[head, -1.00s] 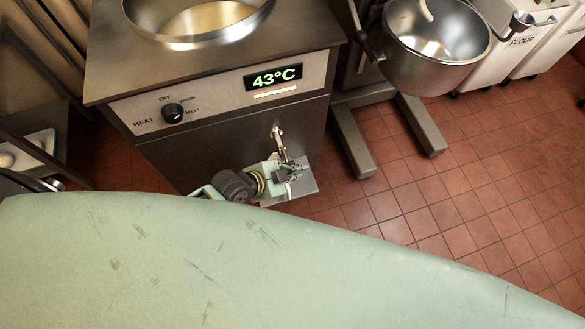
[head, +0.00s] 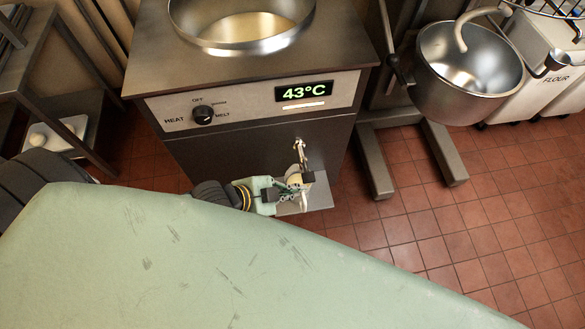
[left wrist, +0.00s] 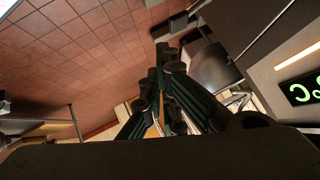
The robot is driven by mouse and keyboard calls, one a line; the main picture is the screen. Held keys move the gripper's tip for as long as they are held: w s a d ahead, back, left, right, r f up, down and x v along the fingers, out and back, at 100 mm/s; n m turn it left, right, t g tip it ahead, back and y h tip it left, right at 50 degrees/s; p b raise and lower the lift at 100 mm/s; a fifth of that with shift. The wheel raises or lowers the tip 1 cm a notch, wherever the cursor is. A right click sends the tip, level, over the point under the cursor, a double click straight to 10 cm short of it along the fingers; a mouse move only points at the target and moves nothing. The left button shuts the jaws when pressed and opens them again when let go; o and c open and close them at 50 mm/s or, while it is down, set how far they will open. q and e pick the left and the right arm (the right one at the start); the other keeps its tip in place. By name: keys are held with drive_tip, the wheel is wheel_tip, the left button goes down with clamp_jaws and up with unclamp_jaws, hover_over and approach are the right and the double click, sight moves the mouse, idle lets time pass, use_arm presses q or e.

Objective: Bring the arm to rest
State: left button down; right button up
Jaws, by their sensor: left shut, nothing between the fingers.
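My left gripper (head: 296,187) is low in front of the melting machine (head: 240,158), close to the small metal tap on its front (head: 301,153) and above the small metal shelf (head: 318,194). In the left wrist view its dark fingers (left wrist: 166,60) are together, with nothing seen between them. I cannot tell from these views whether the gripper touches the tap or the shelf. My right gripper is in none of the views.
The machine's display (head: 303,92) reads 43°C, beside a heat knob (head: 203,116). A mixer bowl (head: 469,72) stands at the right, with a white flour bin (head: 545,85) behind it. A metal rack (head: 60,95) is at the left. Red tiled floor (head: 440,220) is open at the lower right.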

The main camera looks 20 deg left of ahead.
use_arm(q)
drive_tip(key=s+a+f+n+g+y, duration=0.1)
drive_tip(key=s+a+f+n+y, duration=0.2)
drive_tip(key=f, duration=0.5)
drive_tip(key=s+a+f+n+g, duration=0.1)
drive_tip(key=s+a+f+n, duration=0.1)
drive_tip(key=a+f, duration=0.45)
drive_tip(key=s+a+f+n+g+y, duration=0.1)
drive_tip(key=s+a+f+n+y, duration=0.15)
drive_tip(key=f, duration=0.65)
drive_tip(key=s+d+f+n+g, duration=0.1)
drive_tip(key=s+d+f+g, duration=0.1)
drive_tip(key=s+f, duration=0.4)
drive_tip(key=s+d+f+n+g, duration=0.1)
drive_tip(key=s+f, duration=0.5)
drive_tip(key=s, duration=0.8)
drive_tip(key=shift+s+d+f+n+g, duration=0.15)
drive_tip(key=shift+s+d+n+g, duration=0.2)
drive_tip(key=shift+n+g, duration=0.2)
